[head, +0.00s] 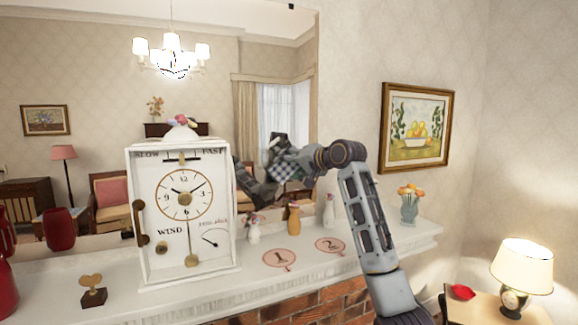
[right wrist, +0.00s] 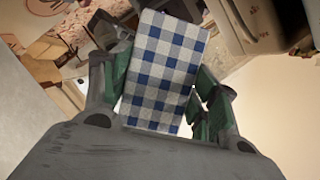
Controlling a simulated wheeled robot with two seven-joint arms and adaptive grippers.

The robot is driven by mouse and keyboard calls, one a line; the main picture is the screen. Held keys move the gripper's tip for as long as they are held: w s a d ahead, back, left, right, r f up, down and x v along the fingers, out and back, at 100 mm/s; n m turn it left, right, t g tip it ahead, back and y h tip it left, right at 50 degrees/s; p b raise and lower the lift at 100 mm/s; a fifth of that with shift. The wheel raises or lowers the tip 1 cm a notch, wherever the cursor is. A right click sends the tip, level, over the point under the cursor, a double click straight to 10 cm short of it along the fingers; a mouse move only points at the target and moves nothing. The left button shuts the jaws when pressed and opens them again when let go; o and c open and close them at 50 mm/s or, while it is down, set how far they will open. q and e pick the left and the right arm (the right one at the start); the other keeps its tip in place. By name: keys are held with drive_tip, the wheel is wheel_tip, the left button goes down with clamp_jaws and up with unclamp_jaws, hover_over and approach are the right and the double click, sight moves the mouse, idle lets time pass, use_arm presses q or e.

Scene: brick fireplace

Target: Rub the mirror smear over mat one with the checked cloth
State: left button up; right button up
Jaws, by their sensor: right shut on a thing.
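My right gripper (head: 288,162) is shut on the blue-and-white checked cloth (right wrist: 165,65). It is up at the large wall mirror (head: 215,60), above the mantel and right of the clock. The cloth also shows small in the head view (head: 285,173), at the mirror's surface; I cannot tell whether it touches. Mat one (head: 279,258), a pink disc marked 1, lies on the mantel below the gripper. I cannot make out the smear; the cloth and gripper may hide it. My left gripper is not in view.
A tall white clock (head: 184,262) stands on the mantel (head: 320,265), left of mat one. Mat two (head: 330,245) lies to its right. Small vases (head: 294,220) stand behind the mats. A flower vase (head: 409,210) stands at the mantel's right end.

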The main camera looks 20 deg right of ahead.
drive_tip(key=shift+d+p, duration=0.4)
drive_tip(key=shift+d, duration=1.2)
drive_tip(key=shift+p, duration=0.3)
drive_tip(key=shift+a, duration=0.1)
drive_tip(key=shift+a+p, duration=0.4)
drive_tip(key=shift+a, duration=1.55)
drive_tip(key=shift+a, duration=0.15)
